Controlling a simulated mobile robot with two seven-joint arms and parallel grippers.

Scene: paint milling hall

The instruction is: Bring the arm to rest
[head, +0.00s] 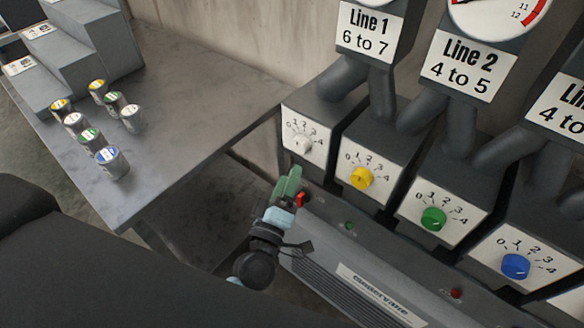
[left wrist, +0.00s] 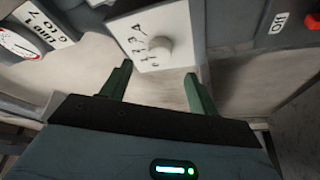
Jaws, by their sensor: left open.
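My left gripper (head: 289,184) reaches up from the bottom centre of the head view, its green fingers just below the white-knob dial panel (head: 294,130). In the left wrist view the two green fingers (left wrist: 158,70) stand apart with nothing between them. The white knob (left wrist: 160,48) shows beyond the fingertips, apart from them. My right gripper is in neither view.
Dials with yellow (head: 361,178), green (head: 433,219) and blue (head: 515,266) knobs run rightward along a grey console (head: 340,240). A red button (head: 302,199) sits close beside the gripper. A grey table (head: 190,110) at left bears several small cans (head: 132,119).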

